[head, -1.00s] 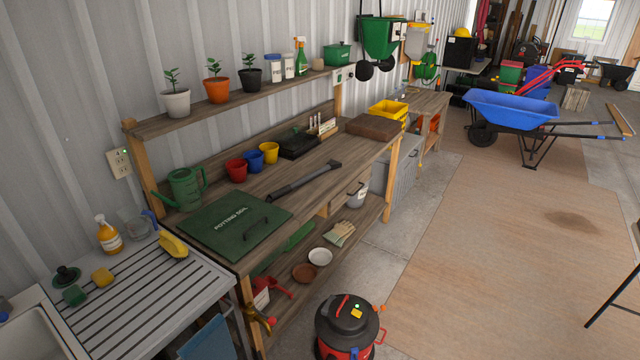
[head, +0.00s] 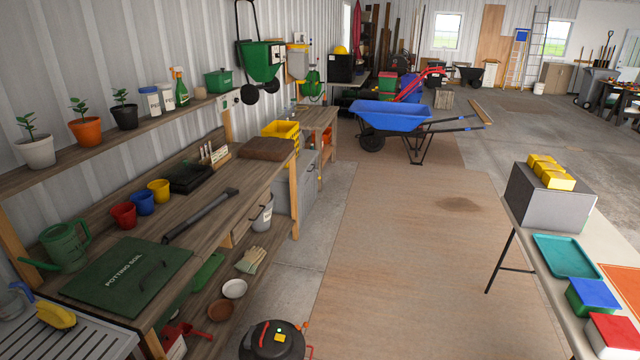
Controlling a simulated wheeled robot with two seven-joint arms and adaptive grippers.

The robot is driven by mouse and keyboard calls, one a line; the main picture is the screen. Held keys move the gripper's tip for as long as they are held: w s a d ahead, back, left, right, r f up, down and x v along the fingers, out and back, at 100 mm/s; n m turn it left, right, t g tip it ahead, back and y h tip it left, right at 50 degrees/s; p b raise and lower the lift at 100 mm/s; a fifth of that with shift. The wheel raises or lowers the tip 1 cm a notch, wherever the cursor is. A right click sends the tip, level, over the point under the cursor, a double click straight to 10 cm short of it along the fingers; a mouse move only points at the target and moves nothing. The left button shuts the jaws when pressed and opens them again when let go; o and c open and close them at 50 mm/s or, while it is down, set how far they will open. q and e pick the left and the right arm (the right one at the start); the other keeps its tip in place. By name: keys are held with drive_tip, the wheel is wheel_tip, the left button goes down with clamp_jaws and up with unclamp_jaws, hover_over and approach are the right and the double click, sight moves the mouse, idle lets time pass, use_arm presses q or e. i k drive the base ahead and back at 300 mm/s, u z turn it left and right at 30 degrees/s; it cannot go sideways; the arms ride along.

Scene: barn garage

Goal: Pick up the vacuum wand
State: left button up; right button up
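Neither of my grippers shows in the head view.
A red and black shop vacuum (head: 272,340) stands on the floor in front of the bench. Pots, a tray and a watering can (head: 65,246) stand behind the wand. A table with a grey box (head: 548,198) is at right. The tan mat (head: 430,260) between is clear.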

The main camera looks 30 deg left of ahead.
sight(229, 193)
drive_tip(key=i, duration=4.5)
drive_tip(key=u, duration=3.05)
drive_tip(key=i, duration=0.15)
drive_tip(key=u, duration=0.15)
